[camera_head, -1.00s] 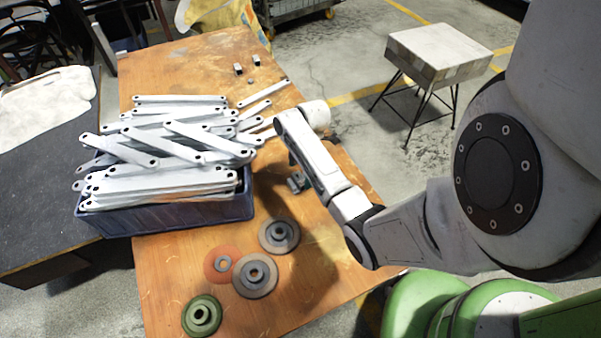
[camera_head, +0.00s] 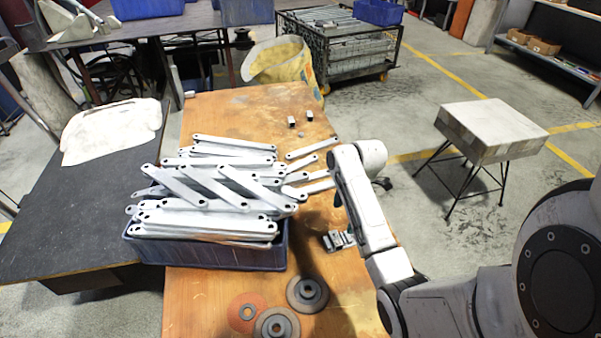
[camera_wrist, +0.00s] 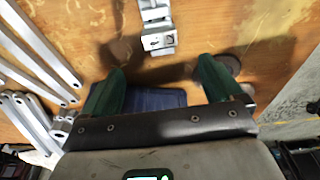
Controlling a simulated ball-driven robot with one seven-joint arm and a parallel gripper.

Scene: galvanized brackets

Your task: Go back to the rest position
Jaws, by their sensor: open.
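My gripper (camera_wrist: 161,84) shows in the wrist view with its two green fingers wide apart and nothing between them. It is above the wooden table. A small metal bracket part (camera_wrist: 157,28) lies on the table beyond the fingertips, apart from them. In the head view my arm reaches over the right side of the table, and the fingers are hidden there. The small metal part (camera_head: 338,240) lies just left of my forearm.
A blue crate (camera_head: 205,253) heaped with long galvanized brackets (camera_head: 215,190) stands left on the wooden table (camera_head: 240,105). Grey and orange discs (camera_head: 308,293) lie at the near edge. A block-topped stool (camera_head: 490,128) stands right on open floor. A wire cart (camera_head: 345,50) stands behind.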

